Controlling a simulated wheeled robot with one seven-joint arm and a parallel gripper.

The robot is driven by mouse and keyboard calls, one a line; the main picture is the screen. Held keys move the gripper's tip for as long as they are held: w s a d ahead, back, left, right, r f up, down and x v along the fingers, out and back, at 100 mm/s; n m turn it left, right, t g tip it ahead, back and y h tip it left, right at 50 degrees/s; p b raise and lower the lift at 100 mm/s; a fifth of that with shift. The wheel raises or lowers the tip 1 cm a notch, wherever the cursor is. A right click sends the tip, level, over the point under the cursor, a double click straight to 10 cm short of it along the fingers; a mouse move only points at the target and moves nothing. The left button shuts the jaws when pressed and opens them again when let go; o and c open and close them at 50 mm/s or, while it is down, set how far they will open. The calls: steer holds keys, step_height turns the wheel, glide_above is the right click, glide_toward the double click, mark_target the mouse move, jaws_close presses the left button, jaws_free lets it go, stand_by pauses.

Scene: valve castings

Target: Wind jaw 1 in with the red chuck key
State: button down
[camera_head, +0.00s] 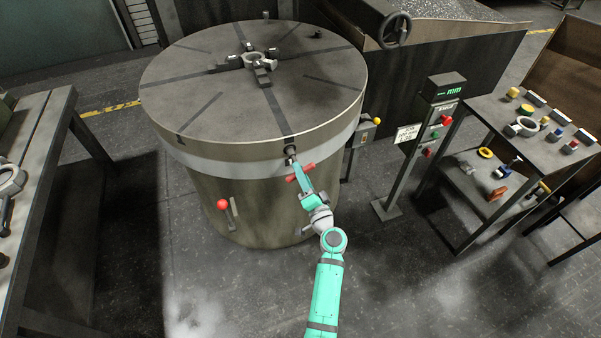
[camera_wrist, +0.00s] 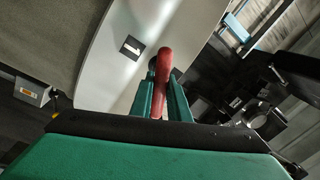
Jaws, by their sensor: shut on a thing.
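The red chuck key (camera_head: 306,168) shows at my gripper (camera_head: 295,163), at the front rim of the big round chuck table (camera_head: 215,95). In the wrist view my gripper (camera_wrist: 165,95) is shut on the red bar of the key (camera_wrist: 164,75). The key's far end lies at or very near a dark socket (camera_head: 290,150) in the rim; I cannot tell how deep it sits. A ring-shaped casting (camera_head: 262,58) is at the middle of the table top, among dark jaws in radial slots.
A control post (camera_head: 425,130) with a green display and buttons stands right of the table. A bench (camera_head: 545,150) with several parts is at the right. Another bench (camera_head: 40,120) is at the left. A red-knobbed lever (camera_head: 223,205) sticks out of the drum.

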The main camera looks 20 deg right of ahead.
steer(key=shift+a+r, duration=0.1)
steer(key=shift+a+r+g, duration=0.1)
steer(key=shift+r+g, duration=0.1)
steer(key=shift+g, duration=0.2)
steer(key=shift+r+h, duration=0.1)
steer(key=shift+h, duration=0.2)
steer(key=shift+r+m, duration=0.1)
steer(key=shift+m, duration=0.2)
stand_by(0.3)
steer(key=m, duration=0.4)
stand_by(0.4)
steer(key=m, duration=0.4)
stand_by(0.3)
